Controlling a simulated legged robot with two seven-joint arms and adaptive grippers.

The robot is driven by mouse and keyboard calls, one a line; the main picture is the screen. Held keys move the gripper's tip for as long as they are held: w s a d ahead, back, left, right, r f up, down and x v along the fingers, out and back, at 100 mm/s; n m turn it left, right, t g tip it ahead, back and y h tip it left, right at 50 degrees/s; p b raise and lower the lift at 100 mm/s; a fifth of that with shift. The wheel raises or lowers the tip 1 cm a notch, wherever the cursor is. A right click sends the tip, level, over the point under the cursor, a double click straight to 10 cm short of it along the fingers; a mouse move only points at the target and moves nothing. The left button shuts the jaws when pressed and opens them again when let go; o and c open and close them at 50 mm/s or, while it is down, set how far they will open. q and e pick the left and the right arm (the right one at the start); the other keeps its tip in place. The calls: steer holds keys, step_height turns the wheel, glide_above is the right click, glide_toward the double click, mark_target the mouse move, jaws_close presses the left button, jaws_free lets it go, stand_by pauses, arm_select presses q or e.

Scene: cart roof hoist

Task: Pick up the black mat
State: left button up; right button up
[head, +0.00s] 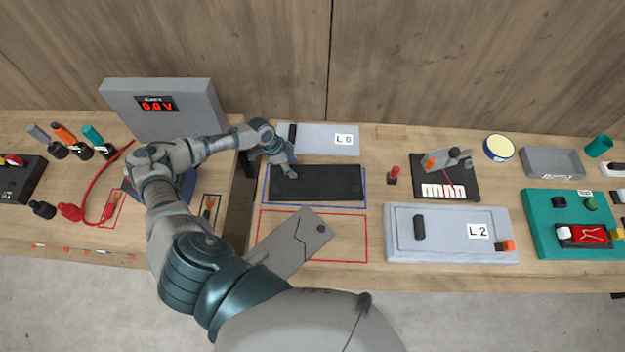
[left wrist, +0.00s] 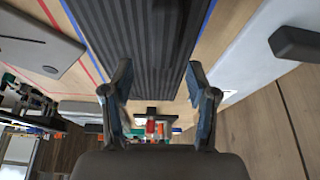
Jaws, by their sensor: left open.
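The black mat (head: 325,183) is a ribbed dark rectangle lying flat inside a blue outline on the bench. My left gripper (head: 287,170) is over the mat's left end in the head view. In the left wrist view the mat (left wrist: 140,40) runs up from between the two fingers. The left gripper (left wrist: 160,95) is open, with a finger on either side of the mat's width and nothing held. Whether the fingertips touch the mat or the bench cannot be told. My right gripper does not show in either view.
A grey plate marked L6 (head: 322,138) lies behind the mat. A grey plate (head: 292,243) lies askew across the red outline in front. A red-topped peg (head: 393,175) stands right of the mat. The L2 panel (head: 450,235) is farther right. A meter box (head: 165,105) stands at left.

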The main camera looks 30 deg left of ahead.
mark_target(297, 170)
arm_select(q)
steer(key=x, duration=0.3)
steer(key=p+x, duration=0.1)
steer(key=shift+w+a+f, duration=0.15)
steer(key=shift+w+f, duration=0.15)
steer(key=shift+f, duration=0.2)
steer(key=shift+d, duration=0.3)
steer(key=c, duration=0.8)
steer(key=shift+s+a, duration=0.1)
jaws_close()
steer(key=shift+a, duration=0.15)
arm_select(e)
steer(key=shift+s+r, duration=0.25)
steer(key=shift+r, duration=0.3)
